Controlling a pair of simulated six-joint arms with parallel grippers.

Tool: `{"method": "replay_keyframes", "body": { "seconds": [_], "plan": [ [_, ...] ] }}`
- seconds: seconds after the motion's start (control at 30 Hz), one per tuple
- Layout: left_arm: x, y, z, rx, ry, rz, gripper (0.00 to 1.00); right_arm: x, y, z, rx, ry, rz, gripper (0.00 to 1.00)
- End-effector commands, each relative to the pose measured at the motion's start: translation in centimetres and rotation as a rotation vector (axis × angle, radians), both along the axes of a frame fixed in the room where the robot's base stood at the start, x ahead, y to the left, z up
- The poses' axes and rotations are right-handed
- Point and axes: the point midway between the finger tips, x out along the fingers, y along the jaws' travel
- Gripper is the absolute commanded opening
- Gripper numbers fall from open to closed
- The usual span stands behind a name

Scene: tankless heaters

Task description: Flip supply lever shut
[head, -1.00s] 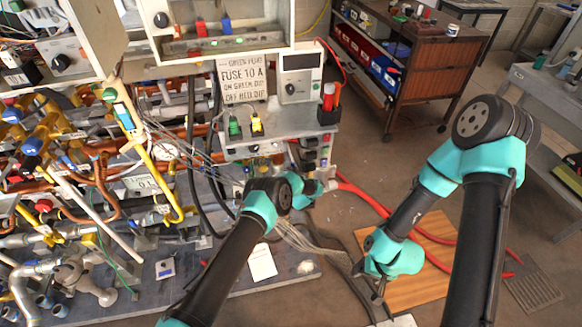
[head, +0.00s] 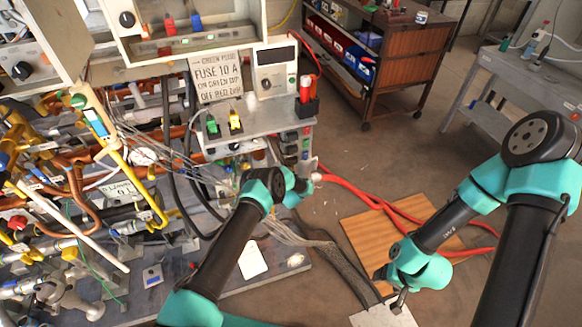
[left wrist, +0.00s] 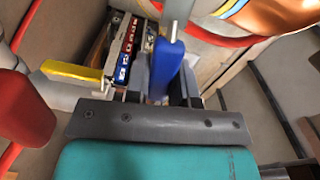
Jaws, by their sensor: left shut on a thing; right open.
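In the left wrist view a blue lever handle (left wrist: 166,68) stands between the two dark fingers of my left gripper (left wrist: 162,80), which is shut on it. In the head view my left gripper (head: 308,184) is beside the lower right end of the pipework bench, and the handle cannot be made out there. I cannot tell from a label whether this handle is the supply lever. My right gripper (head: 392,290) is open and empty, pointing down over the lower edge of the wooden board.
A yellow lever (left wrist: 70,69) and a red handle (left wrist: 22,108) are left of the blue handle. Red hoses (head: 365,190) run across the floor past the wooden board (head: 372,232). A brown cart (head: 400,70) stands behind. A grey bench (head: 500,115) is at right.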

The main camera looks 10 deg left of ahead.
Motion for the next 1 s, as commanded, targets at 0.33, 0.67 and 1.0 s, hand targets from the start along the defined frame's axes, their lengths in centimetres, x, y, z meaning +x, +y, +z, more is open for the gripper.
{"method": "replay_keyframes", "body": {
  "seconds": [0.33, 0.67, 1.0],
  "plan": [
    [-0.39, 1.41, -0.25, 0.032, 0.019, 0.017, 0.00, 0.00, 0.01, 0.00, 0.000, 0.000, 0.000, 0.69],
    [-0.39, 1.39, -0.24, 0.031, 0.018, 0.017, 0.35, 0.00, 0.01, 0.00, 0.000, 0.000, 0.000, 0.69],
    [-0.39, 1.35, -0.26, 0.030, 0.018, 0.016, 0.49, 0.00, 0.00, 0.00, 0.000, 0.000, 0.000, 0.69]
  ]
}}
